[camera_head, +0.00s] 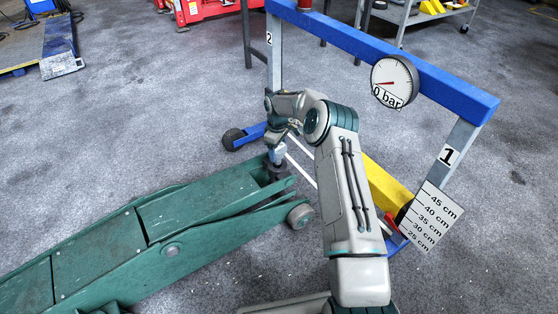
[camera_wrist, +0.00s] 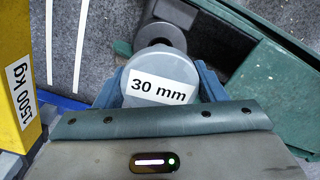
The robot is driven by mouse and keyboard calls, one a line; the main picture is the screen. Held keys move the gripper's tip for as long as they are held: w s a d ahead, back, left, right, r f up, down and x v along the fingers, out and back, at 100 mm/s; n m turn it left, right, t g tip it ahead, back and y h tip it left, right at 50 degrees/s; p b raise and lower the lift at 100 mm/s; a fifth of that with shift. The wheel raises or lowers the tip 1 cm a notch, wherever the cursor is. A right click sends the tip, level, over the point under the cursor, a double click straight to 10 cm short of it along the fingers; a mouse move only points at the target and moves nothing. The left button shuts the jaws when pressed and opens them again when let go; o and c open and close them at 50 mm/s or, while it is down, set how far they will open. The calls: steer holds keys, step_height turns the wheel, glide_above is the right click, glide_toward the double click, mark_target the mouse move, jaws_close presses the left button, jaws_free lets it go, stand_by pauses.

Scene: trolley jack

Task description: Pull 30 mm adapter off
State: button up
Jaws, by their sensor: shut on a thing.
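The 30 mm adapter (camera_wrist: 162,75) is a grey round piece labelled "30 mm" in the wrist view. My gripper (camera_wrist: 160,88) is shut on it, with a blue finger on each side. In the head view my gripper (camera_head: 277,155) points down at the lifting end of the green trolley jack (camera_head: 185,215). The adapter is hard to make out there. A dark round piece (camera_head: 276,172) shows just below the gripper on the jack's end. I cannot tell whether the adapter still touches the jack.
A blue-topped frame (camera_head: 340,38) with a gauge (camera_head: 394,82) reading 0 bar stands behind my arm. A yellow beam (camera_head: 386,184) and a centimetre scale (camera_head: 431,216) are at the right. The jack's wheel (camera_head: 300,215) is beside its end. Open floor lies at the left.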

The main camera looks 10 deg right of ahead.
steer(key=shift+r, duration=0.55)
steer(key=shift+r+p, duration=1.65)
steer(key=shift+r, duration=0.9)
